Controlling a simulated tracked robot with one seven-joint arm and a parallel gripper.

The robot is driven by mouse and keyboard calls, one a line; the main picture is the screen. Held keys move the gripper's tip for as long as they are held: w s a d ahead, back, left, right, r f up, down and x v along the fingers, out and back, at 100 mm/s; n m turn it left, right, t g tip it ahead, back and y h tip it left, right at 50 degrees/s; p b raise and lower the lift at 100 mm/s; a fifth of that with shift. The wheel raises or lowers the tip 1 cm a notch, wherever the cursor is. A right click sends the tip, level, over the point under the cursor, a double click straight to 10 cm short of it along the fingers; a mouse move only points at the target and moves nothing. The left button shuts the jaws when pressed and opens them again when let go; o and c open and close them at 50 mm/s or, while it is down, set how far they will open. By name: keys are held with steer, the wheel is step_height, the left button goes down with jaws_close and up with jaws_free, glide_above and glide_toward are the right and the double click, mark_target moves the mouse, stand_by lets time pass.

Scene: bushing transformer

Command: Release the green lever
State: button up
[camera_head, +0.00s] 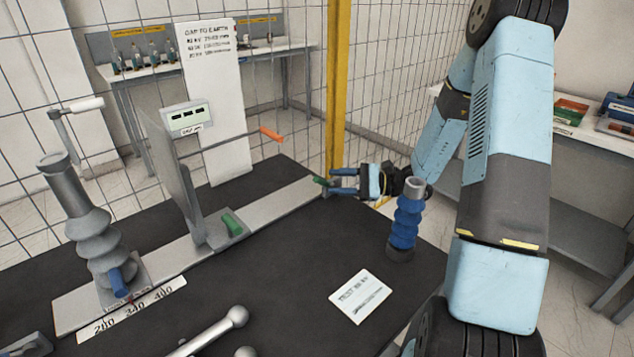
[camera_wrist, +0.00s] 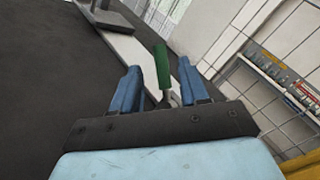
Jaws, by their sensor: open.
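A green lever (camera_wrist: 161,66) stands between the two blue fingers of my gripper (camera_wrist: 157,82) in the wrist view, with open room on both sides of it. In the head view the same green lever (camera_head: 321,181) shows at the far right end of the grey rail, at the tips of my gripper (camera_head: 338,182). My gripper is open. Whether a finger touches the lever cannot be told. A second green handle (camera_head: 232,224) sits on the rail's middle, beside the grey upright plate.
A blue ribbed bushing (camera_head: 405,224) stands close below my wrist. A grey ribbed bushing (camera_head: 92,232) with a blue lever (camera_head: 118,283) stands at left. An orange-tipped rod (camera_head: 270,134) juts over the rail (camera_head: 275,204). A yellow post (camera_head: 338,80) and mesh fence rise behind.

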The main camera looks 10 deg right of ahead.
mark_target(323, 181)
steer(key=shift+w+a, duration=0.15)
steer(key=shift+a, duration=0.75)
steer(key=shift+w+a, duration=0.2)
steer(key=shift+a, duration=0.75)
steer(key=shift+w+a, duration=0.15)
steer(key=shift+a, duration=0.75)
jaws_close()
